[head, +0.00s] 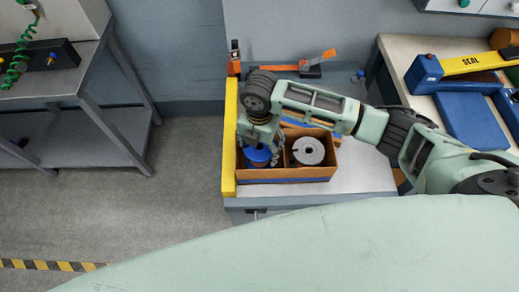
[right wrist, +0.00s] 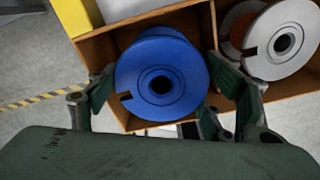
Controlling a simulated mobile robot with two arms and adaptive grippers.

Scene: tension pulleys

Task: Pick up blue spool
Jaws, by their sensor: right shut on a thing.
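The blue spool (right wrist: 161,75) is in the left part of a brown divided box, seen from above in the right wrist view. It also shows in the head view (head: 257,157), partly hidden under my right gripper. My right gripper (right wrist: 168,95) points down into the box with its fingers on opposite sides of the blue spool, shut on it. The same gripper shows in the head view (head: 262,143). The spool still appears within the box; its height above the bottom cannot be told. My left gripper is in neither view.
A grey spool (head: 308,151) sits in the compartment to the right of the blue one. The brown box (head: 305,175) stands on a bench with a yellow edge strip (head: 229,140) at its left. A blue and yellow sealer (head: 455,68) stands on the right-hand table.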

